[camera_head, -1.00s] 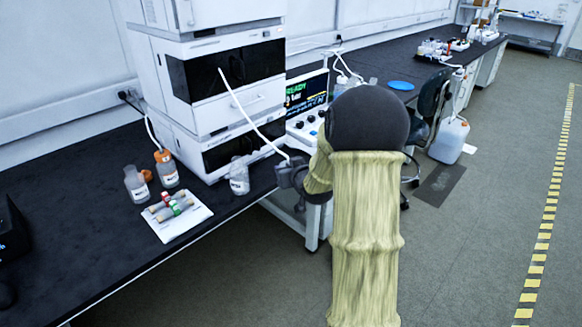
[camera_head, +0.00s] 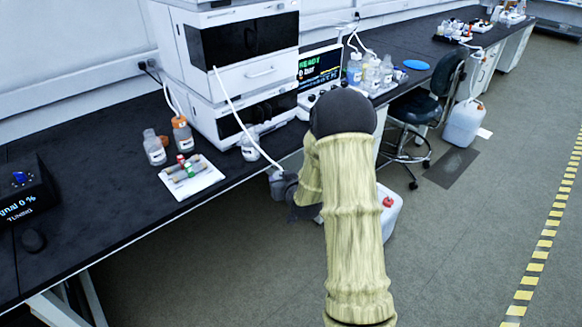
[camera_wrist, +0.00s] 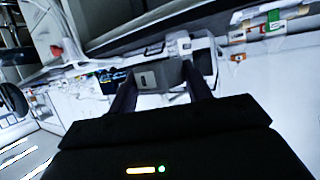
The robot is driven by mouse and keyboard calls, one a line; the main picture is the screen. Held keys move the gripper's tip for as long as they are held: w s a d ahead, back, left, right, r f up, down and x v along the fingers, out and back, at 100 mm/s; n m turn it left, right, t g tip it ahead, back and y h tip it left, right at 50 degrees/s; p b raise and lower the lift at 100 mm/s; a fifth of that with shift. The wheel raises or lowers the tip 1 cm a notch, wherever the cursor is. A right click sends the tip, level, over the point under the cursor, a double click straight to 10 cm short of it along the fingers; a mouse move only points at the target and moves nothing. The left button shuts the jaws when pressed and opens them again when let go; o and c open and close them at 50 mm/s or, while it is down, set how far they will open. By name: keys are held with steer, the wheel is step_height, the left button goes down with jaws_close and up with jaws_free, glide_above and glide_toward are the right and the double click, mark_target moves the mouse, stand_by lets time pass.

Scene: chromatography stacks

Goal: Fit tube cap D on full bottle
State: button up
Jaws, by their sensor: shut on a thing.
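My gripper (camera_head: 284,186) is off the bench's front edge, shut on a tube cap. A white tube (camera_head: 236,116) runs from the instrument stack down to it. In the wrist view my gripper's fingers (camera_wrist: 160,84) close on a grey, blocky piece (camera_wrist: 158,75); its lettering is unreadable. A clear bottle (camera_head: 250,146) stands at the foot of the stack, left of my gripper and apart from it. Farther left stand an open-necked bottle (camera_head: 154,152) and an orange-capped bottle (camera_head: 182,138). I cannot tell which bottle is full.
A white tray (camera_head: 205,181) with several vials lies near the bench edge. The stack (camera_head: 240,45) rises behind the bottles, with a READY screen (camera_head: 320,66) to its right. A white container with a red cap (camera_head: 386,218) stands on the floor beyond my arm. A chair (camera_head: 425,110) is farther right.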

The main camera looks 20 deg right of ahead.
steer(key=s+a+f, duration=0.3)
steer(key=a+f, duration=0.2)
steer(key=f, duration=0.3)
steer(key=s+a+f, duration=0.2)
steer(key=a+f, duration=0.2)
steer(key=f, duration=0.4)
steer(key=shift+s+a+n, duration=0.3)
steer(key=shift+s+a, duration=0.1)
steer(key=shift+a+f, duration=0.1)
steer(key=shift+f, duration=0.05)
